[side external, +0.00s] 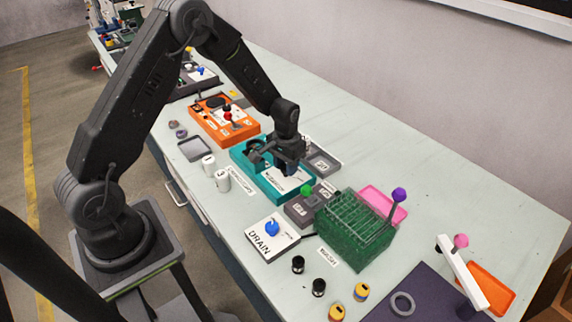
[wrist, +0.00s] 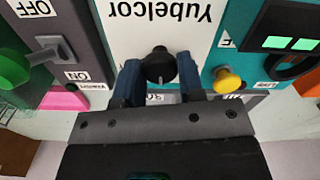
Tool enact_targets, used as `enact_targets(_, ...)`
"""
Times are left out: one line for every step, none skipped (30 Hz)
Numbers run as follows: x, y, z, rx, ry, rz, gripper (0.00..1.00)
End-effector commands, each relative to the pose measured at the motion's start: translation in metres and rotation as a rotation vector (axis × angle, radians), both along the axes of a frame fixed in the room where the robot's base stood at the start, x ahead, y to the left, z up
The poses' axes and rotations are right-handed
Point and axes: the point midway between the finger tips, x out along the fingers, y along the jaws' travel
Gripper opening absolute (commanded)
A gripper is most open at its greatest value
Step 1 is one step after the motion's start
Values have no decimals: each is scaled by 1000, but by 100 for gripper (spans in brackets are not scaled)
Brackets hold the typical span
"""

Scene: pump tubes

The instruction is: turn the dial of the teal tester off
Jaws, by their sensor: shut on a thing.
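The teal tester (side external: 263,183) lies on the bench below my gripper (side external: 289,166) in the side view. In the wrist view its teal body (wrist: 237,25) and white face plate (wrist: 160,30), with upside-down lettering "Yubelcor", fill the middle. The black round dial (wrist: 160,66) sits at the plate's edge, with a pale mark on its near side. My gripper's two blue fingers (wrist: 159,74) stand on either side of the dial, shut on it. The dial is hidden by my gripper in the side view.
A grey box with an OFF/ON lever (wrist: 55,47) is at left. A green rack (side external: 352,230), DRAIN box (side external: 268,238) and orange box (side external: 222,122) stand nearby.

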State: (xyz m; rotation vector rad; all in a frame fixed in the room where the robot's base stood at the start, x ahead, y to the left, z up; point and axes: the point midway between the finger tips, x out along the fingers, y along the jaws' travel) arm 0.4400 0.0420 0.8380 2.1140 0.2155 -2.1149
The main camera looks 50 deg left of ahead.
Motion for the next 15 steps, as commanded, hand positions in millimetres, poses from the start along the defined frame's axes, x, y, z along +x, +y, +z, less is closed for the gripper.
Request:
enact_targets(1,0,1,0,-2,43,12)
enact_targets(1,0,1,0,-2,72,12)
enact_targets(1,0,1,0,-2,110,12)
enact_targets(1,0,1,0,-2,138,12)
enact_targets(1,0,1,0,-2,167,12)
enact_targets(1,0,1,0,-2,205,12)
enact_targets(1,0,1,1,-2,233,12)
enact_targets(1,0,1,1,-2,262,12)
enact_targets(1,0,1,0,-2,300,12)
enact_targets(1,0,1,0,-2,328,12)
enact_targets(1,0,1,0,-2,356,12)
enact_targets(1,0,1,0,-2,395,12)
enact_targets(1,0,1,0,-2,423,12)
enact_targets(1,0,1,0,-2,451,12)
enact_targets(1,0,1,0,-2,489,12)
